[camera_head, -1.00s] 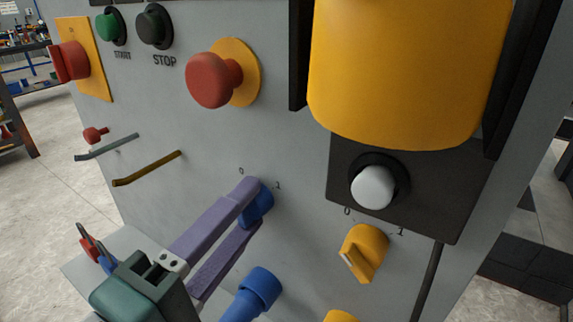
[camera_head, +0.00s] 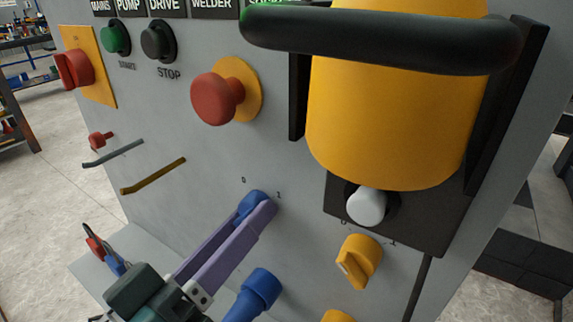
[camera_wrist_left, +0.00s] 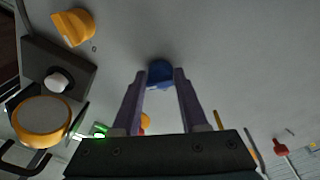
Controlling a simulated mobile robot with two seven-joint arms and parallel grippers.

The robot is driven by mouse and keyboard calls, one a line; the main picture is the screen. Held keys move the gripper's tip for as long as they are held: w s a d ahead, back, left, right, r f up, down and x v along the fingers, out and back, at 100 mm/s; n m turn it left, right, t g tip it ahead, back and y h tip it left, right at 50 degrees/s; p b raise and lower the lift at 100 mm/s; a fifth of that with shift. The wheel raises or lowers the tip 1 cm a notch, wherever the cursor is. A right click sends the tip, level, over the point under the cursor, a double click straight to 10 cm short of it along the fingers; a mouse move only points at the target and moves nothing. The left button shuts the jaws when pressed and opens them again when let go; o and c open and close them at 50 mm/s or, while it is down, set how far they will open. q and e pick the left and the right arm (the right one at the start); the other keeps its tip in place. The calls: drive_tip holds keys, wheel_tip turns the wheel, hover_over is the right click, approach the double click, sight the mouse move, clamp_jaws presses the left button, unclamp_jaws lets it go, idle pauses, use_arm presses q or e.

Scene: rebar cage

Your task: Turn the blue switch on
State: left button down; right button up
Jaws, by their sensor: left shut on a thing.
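The blue switch (camera_head: 250,203) is a round knob on the grey panel, just below the marks 0 and 1. It also shows in the left wrist view (camera_wrist_left: 160,72), between the fingertips. My left gripper (camera_head: 257,213) has its two long purple fingers on either side of the knob and is shut on it. The fingers come up from the lower left and hide part of the knob, so I cannot tell exactly which mark it points to. My right gripper is not in view.
A second blue knob-like part (camera_head: 259,289) sticks out just below the fingers. A yellow switch (camera_head: 359,261) is to the right, under a white button (camera_head: 366,206) and a large yellow cylinder (camera_head: 395,120) with a black bar. A red mushroom button (camera_head: 217,98) is above.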

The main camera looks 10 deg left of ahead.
use_arm(q)
drive_tip(key=shift+f+m, duration=0.25)
drive_tip(key=shift+m, duration=0.35)
drive_tip(key=shift+a, duration=0.1)
drive_tip(key=c, duration=0.8)
unclamp_jaws()
drive_tip(key=o, duration=0.3)
drive_tip(key=shift+r, duration=0.15)
drive_tip(key=shift+o, duration=0.2)
drive_tip(key=v, duration=1)
drive_tip(key=shift+w, duration=0.1)
